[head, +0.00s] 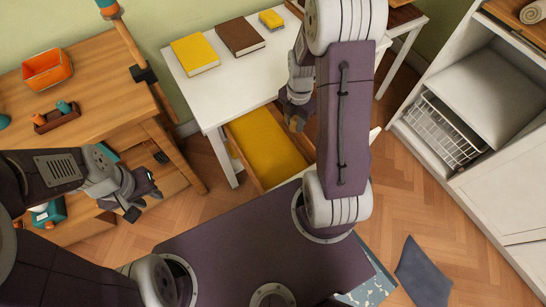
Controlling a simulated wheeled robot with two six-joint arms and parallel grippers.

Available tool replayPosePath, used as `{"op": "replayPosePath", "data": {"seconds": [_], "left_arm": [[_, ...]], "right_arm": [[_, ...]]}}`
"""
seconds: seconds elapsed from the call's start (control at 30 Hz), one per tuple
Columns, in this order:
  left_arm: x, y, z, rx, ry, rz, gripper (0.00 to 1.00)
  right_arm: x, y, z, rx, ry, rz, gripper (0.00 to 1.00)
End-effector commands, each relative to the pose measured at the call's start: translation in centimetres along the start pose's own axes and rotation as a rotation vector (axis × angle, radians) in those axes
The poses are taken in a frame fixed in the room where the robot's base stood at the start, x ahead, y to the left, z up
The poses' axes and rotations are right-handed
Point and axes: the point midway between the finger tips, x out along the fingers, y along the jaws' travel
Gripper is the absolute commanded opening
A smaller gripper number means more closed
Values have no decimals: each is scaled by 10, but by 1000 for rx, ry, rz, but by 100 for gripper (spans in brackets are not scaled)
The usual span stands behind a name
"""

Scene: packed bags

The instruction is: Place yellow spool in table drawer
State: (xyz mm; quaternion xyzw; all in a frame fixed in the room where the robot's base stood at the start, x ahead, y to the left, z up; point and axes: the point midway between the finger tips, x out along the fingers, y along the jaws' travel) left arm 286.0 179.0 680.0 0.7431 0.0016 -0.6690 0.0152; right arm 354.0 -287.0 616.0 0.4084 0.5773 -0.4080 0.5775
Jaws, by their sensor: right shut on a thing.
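The white table (205,98) has an open drawer (266,150) with a yellow bottom, and nothing shows lying on the part in view. My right gripper (296,122) is above the far right end of the drawer, pointing down. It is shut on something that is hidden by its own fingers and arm. I cannot make out a yellow spool anywhere. My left gripper (144,205) is at the left, in front of the wooden workbench (95,62), with its fingers apart and nothing seen between them.
A yellow book (195,54), a brown book (240,37) and a small yellow box-like thing (271,19) lie on the white table. An orange bin (47,69) stands on the workbench. White shelving (480,190) with a wire basket (445,130) is at the right.

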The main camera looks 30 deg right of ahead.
Motion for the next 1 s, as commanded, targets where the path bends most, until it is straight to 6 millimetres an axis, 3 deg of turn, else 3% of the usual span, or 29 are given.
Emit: {"op": "replayPosePath", "data": {"seconds": [0.03,0.2,0.4,0.63,0.87,1.0], "left_arm": [[10,0,1,0,0,0,32],[27,0,3,0,0,0,32],[41,-1,4,0,-1,0,32],[43,-1,5,0,0,0,32],[69,-1,7,0,-1,0,32],[65,-1,7,0,-1,0,32]], "right_arm": [[12,1,-12,-6,1,-1,0],[36,3,-50,-8,1,-2,0],[56,5,-87,-4,0,-1,0],[60,6,-92,1,0,0,0],[100,5,-92,1,0,-1,0],[96,6,-92,1,0,1,0]]}}
